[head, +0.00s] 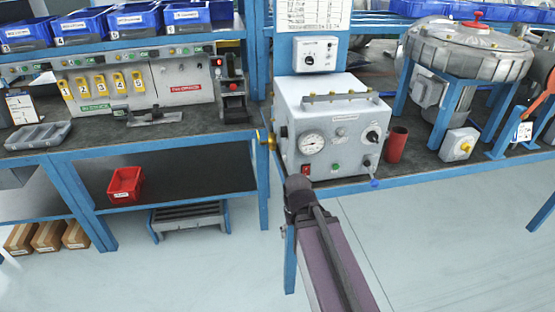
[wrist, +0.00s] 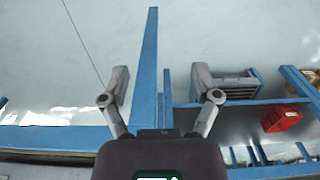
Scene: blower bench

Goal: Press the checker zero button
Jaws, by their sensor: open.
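A pale box-shaped checker (head: 332,115) stands on the right bench in the head view. Its front has a round gauge (head: 311,144), a red switch (head: 306,170), a small green button or lamp (head: 335,167) and a black knob (head: 372,136). The labels are too small to read, so I cannot tell which control is the zero button. My arm reaches up in front of the bench, just below the checker. My gripper (wrist: 160,78) is open and empty in the wrist view, with floor and blue frame bars behind its fingers. The checker's front is not recognisable in the wrist view.
A red cylinder (head: 396,145) stands right of the checker, and a large metal blower housing (head: 470,50) sits beyond it. A brass fitting (head: 271,141) projects at the checker's left. A red bin (head: 125,183) lies on the left lower shelf. Open floor lies in front.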

